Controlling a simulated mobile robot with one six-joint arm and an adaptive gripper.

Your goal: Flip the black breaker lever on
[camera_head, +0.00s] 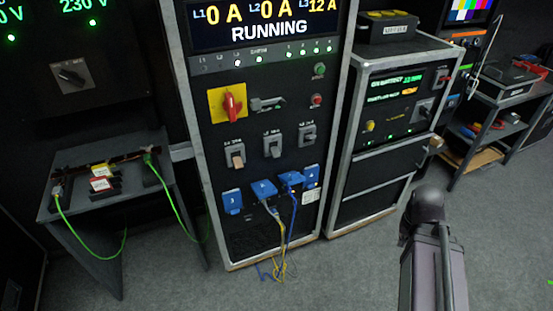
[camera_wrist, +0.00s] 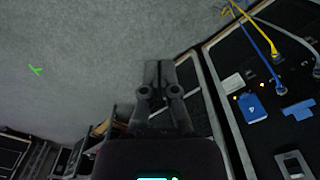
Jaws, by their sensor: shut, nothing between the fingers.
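Three breaker levers stand in a row on the middle cabinet: a tan one at left (camera_head: 237,156), a dark grey one in the middle (camera_head: 272,149) and a grey one at right (camera_head: 307,136). The middle one looks darkest, but I cannot be sure it is the black lever or read its position. The display above shows L1 0 A, L2 0 A, L3 12 A and RUNNING. In the wrist view my gripper (camera_wrist: 158,70) is shut and empty, apart from the cabinet. A breaker plate (camera_wrist: 293,164) shows at that view's lower right edge.
Blue sockets (camera_head: 264,188) with yellow and blue cables sit below the levers. A red rotary switch (camera_head: 232,102) is above. A battery cart (camera_head: 391,110) stands right of the cabinet, a side table (camera_head: 56,205) with green cables left. Grey floor in front is mostly clear.

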